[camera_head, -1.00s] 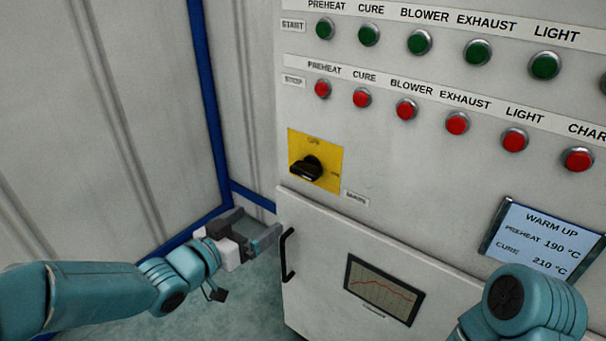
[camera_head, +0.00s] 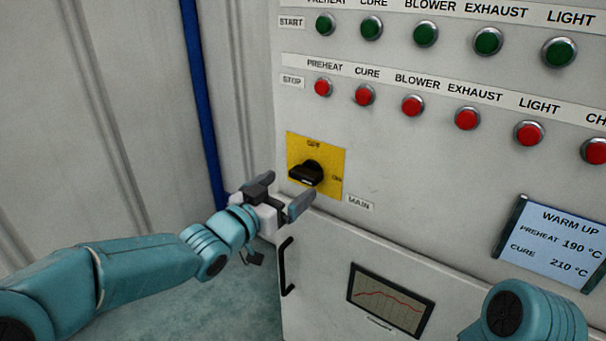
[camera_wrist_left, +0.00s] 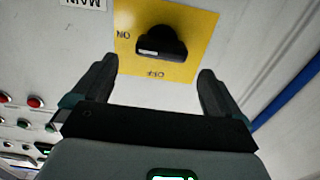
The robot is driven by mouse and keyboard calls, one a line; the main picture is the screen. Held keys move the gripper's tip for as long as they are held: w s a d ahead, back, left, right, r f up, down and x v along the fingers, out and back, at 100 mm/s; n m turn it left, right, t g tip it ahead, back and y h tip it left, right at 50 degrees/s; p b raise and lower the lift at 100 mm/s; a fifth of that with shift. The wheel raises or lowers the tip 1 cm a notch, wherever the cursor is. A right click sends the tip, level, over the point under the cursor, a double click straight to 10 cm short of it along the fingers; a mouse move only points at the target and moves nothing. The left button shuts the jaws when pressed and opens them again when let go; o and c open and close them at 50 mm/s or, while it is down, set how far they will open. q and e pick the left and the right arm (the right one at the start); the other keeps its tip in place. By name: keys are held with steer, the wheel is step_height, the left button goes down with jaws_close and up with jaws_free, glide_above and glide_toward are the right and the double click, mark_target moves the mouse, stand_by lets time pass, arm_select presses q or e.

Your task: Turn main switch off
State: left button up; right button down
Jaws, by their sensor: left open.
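The main switch is a black rotary knob (camera_head: 306,174) on a yellow plate (camera_head: 331,158) on the cabinet front, with OFF at the plate's top and ON at its right. I cannot tell exactly where the knob points. My left gripper (camera_head: 288,189) is open and empty, just below and left of the knob, apart from it. In the left wrist view the knob (camera_wrist_left: 162,42) and the plate (camera_wrist_left: 188,66) appear upside down, beyond and between the open fingers (camera_wrist_left: 157,70). My right gripper is out of view.
Green START buttons (camera_head: 426,34) and red STOP buttons (camera_head: 412,105) line the panel above. A cabinet door with a black handle (camera_head: 286,266) and a chart display (camera_head: 391,300) lies below. A temperature screen (camera_head: 551,246) is at the right. A blue post (camera_head: 203,110) stands at the left.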

mark_target(300, 177)
arm_select(q)
steer(key=x, duration=0.6)
steer(key=shift+w+d, duration=0.2)
steer(key=shift+w, duration=0.1)
steer(key=shift+p, duration=0.3)
steer(key=c, duration=0.9)
